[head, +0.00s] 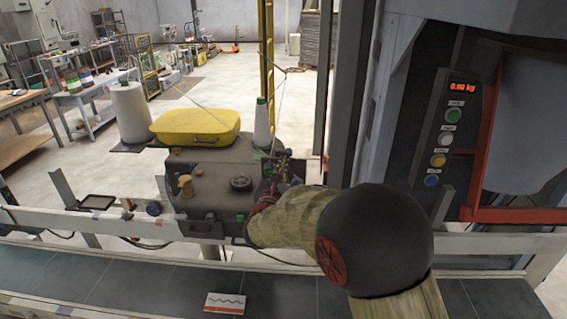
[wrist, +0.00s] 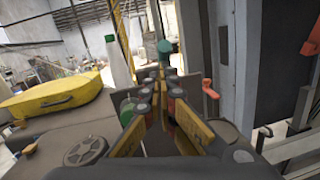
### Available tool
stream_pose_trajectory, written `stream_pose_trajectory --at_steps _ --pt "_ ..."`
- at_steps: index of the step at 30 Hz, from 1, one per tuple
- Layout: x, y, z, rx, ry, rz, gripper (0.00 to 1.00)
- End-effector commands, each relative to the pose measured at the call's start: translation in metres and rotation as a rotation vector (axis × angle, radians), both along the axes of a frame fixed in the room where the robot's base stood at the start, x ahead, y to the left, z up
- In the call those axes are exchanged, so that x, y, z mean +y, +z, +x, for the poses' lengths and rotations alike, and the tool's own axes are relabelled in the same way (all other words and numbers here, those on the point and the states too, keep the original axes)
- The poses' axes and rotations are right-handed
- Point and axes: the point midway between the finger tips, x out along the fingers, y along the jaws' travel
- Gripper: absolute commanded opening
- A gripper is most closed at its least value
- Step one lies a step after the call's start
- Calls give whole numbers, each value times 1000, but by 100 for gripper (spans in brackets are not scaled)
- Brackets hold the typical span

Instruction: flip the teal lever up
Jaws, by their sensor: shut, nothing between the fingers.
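The teal lever shows its rounded teal knob (wrist: 163,46) in the wrist view, standing up just beyond my fingertips. My gripper (wrist: 158,85) is shut and empty, its fingers pointing toward the lever from below. I cannot tell whether the fingertips touch it. In the head view my gripper (head: 281,163) is at the right end of the dark grey machine head (head: 215,190), and my arm hides much of that end. The lever's lower part is hidden behind the fingers.
A yellow cover (head: 196,126) sits on the machine head, with a white thread cone (head: 262,124) beside it. A grey panel with coloured buttons (head: 443,140) and a red bracket (head: 487,150) stand to the right. A dark conveyor (head: 150,285) runs in front.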

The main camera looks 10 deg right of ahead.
Motion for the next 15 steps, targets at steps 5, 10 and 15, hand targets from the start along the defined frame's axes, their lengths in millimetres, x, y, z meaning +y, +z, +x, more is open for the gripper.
stream_pose_trajectory --at_steps 5,10,15 --pt "0 4 0 23 0 6 0" --pt "0 6 0 47 1 13 0" --pt "0 10 1 77 0 22 0"
